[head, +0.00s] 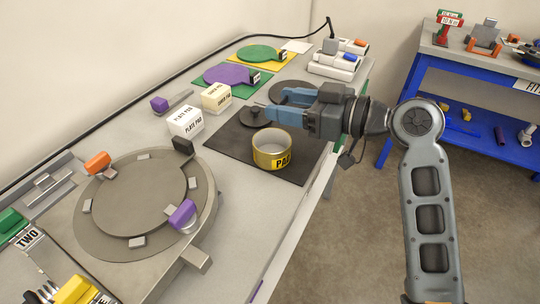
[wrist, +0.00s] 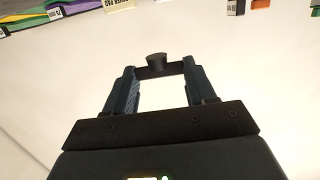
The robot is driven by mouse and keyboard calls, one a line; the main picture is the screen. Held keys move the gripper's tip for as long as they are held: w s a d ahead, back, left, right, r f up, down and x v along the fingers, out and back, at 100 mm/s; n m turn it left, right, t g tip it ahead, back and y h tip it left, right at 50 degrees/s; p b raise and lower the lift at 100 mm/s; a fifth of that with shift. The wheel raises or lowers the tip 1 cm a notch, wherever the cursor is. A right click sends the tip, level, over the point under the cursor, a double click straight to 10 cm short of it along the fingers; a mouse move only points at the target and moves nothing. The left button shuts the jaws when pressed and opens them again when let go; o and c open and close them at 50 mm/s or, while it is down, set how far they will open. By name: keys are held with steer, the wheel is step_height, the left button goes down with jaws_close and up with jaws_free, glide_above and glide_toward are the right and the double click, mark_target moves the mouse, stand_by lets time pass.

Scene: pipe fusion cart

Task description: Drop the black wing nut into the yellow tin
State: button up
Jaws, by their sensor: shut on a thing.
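The black wing nut (wrist: 156,66) is a dark bar with a short round knob, spanning the gap between my fingertips in the wrist view. My gripper (wrist: 158,74) is shut on it. In the head view my gripper (head: 272,104) reaches in from the right with its blue fingers pointing left, just beyond the tin. A dark shape at its fingertips may be the wing nut, but it blends with the dark things behind. The yellow tin (head: 262,157) stands upright and open-topped on a black mat (head: 228,147), with a black-lettered label. The tin is not visible in the wrist view.
A large round plate fixture (head: 135,195) with orange and purple clamps fills the left front. Two pale pad boxes (head: 186,121) stand left of the mat. Purple (head: 228,75) and green discs lie behind. A blue bench (head: 400,92) is at the right.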

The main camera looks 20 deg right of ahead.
steer(key=shift+f, duration=0.7)
steer(key=o, duration=1.1)
steer(key=shift+d, duration=0.1)
steer(key=b+v, duration=0.1)
steer(key=v, duration=0.6)
steer(key=shift+s+d+r, duration=0.1)
steer(key=shift+s+d, duration=0.05)
steer(key=shift+s, duration=0.2)
